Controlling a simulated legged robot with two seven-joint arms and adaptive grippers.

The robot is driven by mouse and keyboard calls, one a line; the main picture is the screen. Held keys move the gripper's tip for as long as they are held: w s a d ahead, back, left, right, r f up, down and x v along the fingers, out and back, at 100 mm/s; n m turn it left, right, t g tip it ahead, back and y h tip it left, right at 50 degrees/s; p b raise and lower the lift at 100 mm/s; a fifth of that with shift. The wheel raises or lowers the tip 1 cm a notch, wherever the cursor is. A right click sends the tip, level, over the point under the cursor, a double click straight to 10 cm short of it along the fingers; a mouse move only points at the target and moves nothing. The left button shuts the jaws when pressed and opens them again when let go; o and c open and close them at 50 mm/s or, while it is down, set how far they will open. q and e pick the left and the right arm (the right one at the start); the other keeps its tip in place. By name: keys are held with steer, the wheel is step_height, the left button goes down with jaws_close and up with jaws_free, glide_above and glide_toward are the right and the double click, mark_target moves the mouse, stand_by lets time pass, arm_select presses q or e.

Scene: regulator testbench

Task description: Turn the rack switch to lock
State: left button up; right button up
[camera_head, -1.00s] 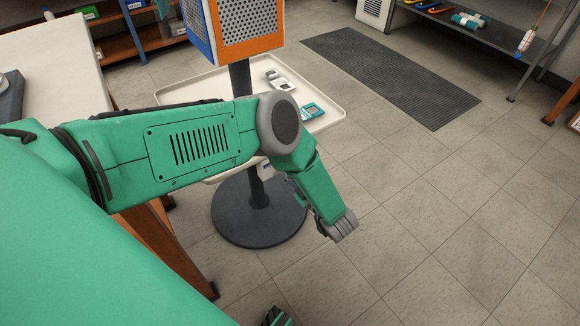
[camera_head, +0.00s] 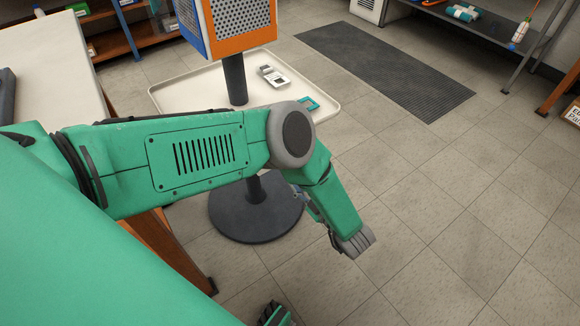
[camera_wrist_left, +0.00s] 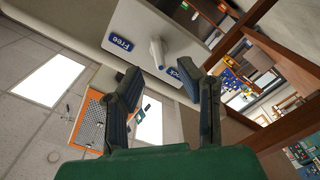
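In the left wrist view, a pale panel carries the rack switch, a white elongated handle (camera_wrist_left: 157,52). A blue "Free" label (camera_wrist_left: 121,43) is on its left and a blue "Lock" label (camera_wrist_left: 182,75), partly covered by a finger, is on its lower right. My left gripper (camera_wrist_left: 165,88) is open; its dark fingers are spread, with the handle ahead of the gap. I see no contact with the handle. In the head view my left arm crosses from the left and its forearm hangs down; the fingers are not clear there. The switch is out of that view.
In the head view, an orange and blue perforated box (camera_head: 243,25) stands on a round-based pole (camera_head: 255,210) behind my arm, with a white tray (camera_head: 178,97) around the pole. A pale-topped bench (camera_head: 55,65) is at left. Tiled floor on the right is open.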

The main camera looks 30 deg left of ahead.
arm_select(q)
steer(key=v, duration=0.6)
steer(key=shift+w, duration=0.1)
